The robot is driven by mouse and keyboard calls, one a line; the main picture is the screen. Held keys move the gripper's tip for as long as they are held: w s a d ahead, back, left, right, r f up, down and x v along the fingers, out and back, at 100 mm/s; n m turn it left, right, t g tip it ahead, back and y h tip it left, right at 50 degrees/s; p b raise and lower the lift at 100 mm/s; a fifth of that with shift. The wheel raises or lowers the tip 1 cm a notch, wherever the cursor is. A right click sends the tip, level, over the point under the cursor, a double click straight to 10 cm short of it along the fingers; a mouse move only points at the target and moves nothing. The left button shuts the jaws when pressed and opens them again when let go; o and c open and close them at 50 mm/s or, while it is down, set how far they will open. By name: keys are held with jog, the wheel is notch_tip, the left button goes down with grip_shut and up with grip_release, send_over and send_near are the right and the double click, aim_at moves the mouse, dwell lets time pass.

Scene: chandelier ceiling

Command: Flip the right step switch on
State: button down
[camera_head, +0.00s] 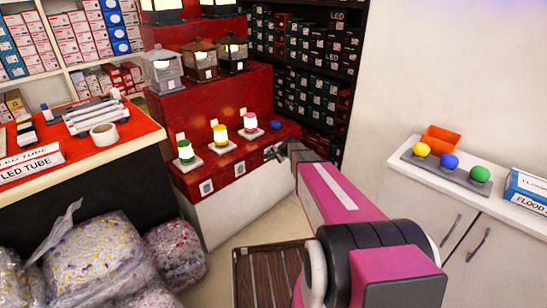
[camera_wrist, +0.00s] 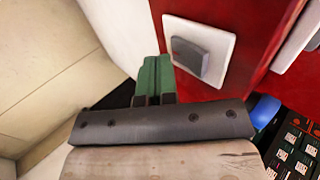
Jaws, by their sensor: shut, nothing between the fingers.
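The red stepped display (camera_head: 222,160) stands in the middle of the head view. Its low front face carries a left switch (camera_head: 206,187) and a middle switch (camera_head: 239,169). The fingertips are not clear in the head view.
Green (camera_head: 185,151), yellow (camera_head: 220,136) and pink (camera_head: 250,124) lamps stand on the low step. A blue ball (camera_head: 270,152) lies near my gripper; its blue also shows in the wrist view (camera_wrist: 265,110). A white cabinet (camera_head: 420,205) stands right.

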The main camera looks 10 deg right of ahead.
jog(key=s+d+r, duration=0.4)
jog(key=s+d, duration=0.2)
jog(key=s, duration=0.3)
jog(key=s+a+r+n+g+h, duration=0.1)
jog(key=s+n+g, duration=0.1)
jog(key=s, duration=0.7)
jog(key=s+a+r+n+g+h, duration=0.2)
jog(key=s+n, duration=0.3)
jog(key=s, duration=0.4)
jog(key=s+a+r+n+g+h, duration=0.2)
jog(key=s+n, duration=0.1)
jog(key=s, duration=0.7)
jog(key=shift+a+r+n+g, duration=0.15)
jog(key=shift+r+n+g, duration=0.05)
jog(key=shift+n+g, duration=0.2)
jog(key=shift+s, duration=0.1)
